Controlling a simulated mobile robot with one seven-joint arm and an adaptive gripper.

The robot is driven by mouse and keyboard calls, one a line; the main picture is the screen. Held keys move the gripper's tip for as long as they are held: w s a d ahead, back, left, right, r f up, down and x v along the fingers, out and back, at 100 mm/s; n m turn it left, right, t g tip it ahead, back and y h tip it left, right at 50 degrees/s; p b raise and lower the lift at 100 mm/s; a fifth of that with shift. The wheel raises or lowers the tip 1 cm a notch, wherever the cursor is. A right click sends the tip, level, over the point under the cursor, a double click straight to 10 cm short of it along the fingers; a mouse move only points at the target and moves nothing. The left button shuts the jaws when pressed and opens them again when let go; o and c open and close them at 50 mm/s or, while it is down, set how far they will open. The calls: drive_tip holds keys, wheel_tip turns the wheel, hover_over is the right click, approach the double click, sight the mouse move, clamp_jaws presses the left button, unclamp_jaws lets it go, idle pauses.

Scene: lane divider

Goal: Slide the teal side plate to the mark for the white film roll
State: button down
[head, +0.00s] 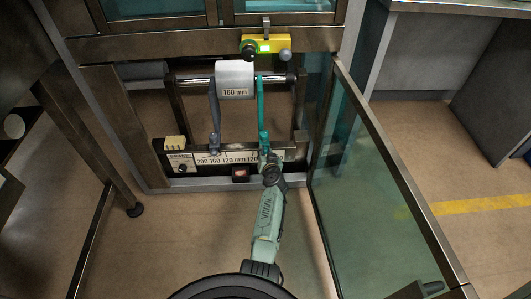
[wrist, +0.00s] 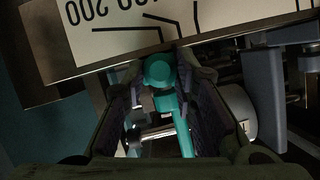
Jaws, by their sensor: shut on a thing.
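The teal side plate (head: 261,103) hangs upright from the shaft, just right of the white film roll (head: 236,79), which is labelled 160 mm. Its lower end stands at the right part of the white scale strip (head: 228,159), near the right-hand 120. My gripper (head: 268,163) is at that lower end. In the wrist view, my gripper (wrist: 160,78) is shut on the round knob of the teal side plate (wrist: 159,70). The scale strip (wrist: 125,35) there shows 200 and several black lines. The exact mark under the plate is hidden by my gripper.
A blue-grey side plate (head: 214,118) stands left of the roll. An open glass door (head: 375,185) stands close to my arm on the right.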

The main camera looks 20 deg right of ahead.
drive_tip(key=shift+w+a+b, duration=0.15)
drive_tip(key=shift+a+b, duration=0.1)
drive_tip(key=shift+b, duration=0.15)
drive_tip(key=shift+a+r, duration=0.1)
drive_tip(key=c, duration=1.3)
unclamp_jaws()
